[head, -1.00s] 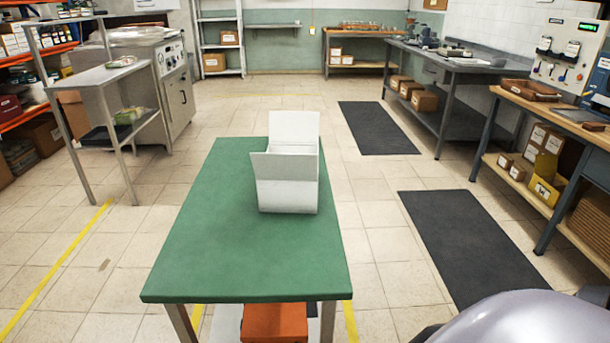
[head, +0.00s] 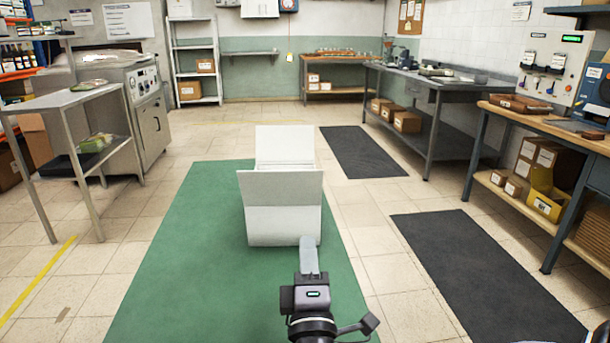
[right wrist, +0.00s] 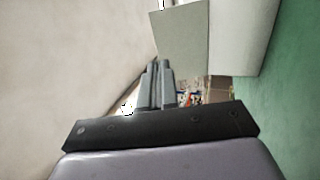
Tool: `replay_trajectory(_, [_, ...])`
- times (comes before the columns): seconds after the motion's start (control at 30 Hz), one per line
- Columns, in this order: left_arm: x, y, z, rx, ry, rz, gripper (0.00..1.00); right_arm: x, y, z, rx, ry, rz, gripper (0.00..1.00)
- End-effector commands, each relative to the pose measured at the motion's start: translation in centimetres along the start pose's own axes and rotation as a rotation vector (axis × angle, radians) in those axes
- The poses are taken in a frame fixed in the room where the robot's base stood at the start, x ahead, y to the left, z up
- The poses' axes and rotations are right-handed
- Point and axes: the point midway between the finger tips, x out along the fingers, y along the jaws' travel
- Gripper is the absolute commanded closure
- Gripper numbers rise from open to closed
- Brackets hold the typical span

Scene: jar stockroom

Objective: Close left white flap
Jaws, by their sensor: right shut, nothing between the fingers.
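The white box (head: 283,226) stands on the green table (head: 190,275). One flap (head: 281,187) rises along its near side, tilted outward and wider than the box body. Another flap (head: 284,144) stands up at the far side. I cannot tell for sure which is the left one. My right gripper (head: 308,243) is shut and empty, just in front of the lower right of the near face; contact cannot be told. In the right wrist view the closed fingers (right wrist: 159,66) point toward a raised flap (right wrist: 181,38) beside the box body (right wrist: 241,38). My left gripper is not in view.
The table is clear to the left of the box. A metal side table (head: 75,110) stands at the left and a workbench (head: 560,135) at the right. Dark mats (head: 480,270) lie on the tiled floor to the right.

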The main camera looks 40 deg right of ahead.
Motion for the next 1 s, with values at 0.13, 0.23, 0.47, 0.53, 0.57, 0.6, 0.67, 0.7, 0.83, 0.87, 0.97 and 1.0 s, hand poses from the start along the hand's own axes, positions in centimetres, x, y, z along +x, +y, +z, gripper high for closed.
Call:
replay_trajectory(0.13, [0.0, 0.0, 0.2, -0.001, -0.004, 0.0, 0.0, 0.3, 0.8, 0.1, -0.02, -0.013, 0.032, 1.0])
replay_trajectory(0.23, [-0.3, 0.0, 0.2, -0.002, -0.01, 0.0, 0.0, 1.0, 1.1, 0.1, -0.024, -0.015, 0.037, 1.0])
replay_trajectory(0.47, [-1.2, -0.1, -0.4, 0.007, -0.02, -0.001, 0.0, 5.1, 1.4, 0.1, -0.024, -0.016, 0.038, 1.0])
replay_trajectory(0.53, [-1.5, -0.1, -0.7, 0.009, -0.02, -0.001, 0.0, 6.7, 1.5, 0.1, -0.024, -0.015, 0.038, 1.0])
replay_trajectory(0.57, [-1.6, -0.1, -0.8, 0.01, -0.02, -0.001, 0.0, 7.3, 1.5, 0.1, -0.024, -0.015, 0.038, 1.0])
replay_trajectory(0.6, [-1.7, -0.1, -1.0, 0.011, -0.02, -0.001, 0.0, 8.2, 1.5, 0.2, -0.024, -0.016, 0.038, 1.0])
replay_trajectory(0.67, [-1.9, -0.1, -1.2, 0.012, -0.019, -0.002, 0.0, 9.4, 1.5, 0.2, -0.024, -0.015, 0.037, 1.0])
replay_trajectory(0.7, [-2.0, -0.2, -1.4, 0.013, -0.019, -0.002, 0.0, 10.2, 1.5, 0.2, -0.024, -0.015, 0.037, 1.0])
replay_trajectory(0.83, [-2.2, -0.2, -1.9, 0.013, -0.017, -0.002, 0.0, 12.3, 1.5, 0.2, -0.023, -0.014, 0.036, 1.0])
replay_trajectory(0.87, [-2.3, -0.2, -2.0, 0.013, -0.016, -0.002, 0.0, 12.7, 1.5, 0.2, -0.023, -0.014, 0.035, 1.0])
replay_trajectory(0.97, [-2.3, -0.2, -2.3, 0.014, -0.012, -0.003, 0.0, 13.6, 1.4, 0.3, -0.023, -0.014, 0.035, 1.0])
replay_trajectory(1.0, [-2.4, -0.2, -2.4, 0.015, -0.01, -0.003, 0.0, 13.8, 1.4, 0.3, -0.022, -0.015, 0.035, 1.0])
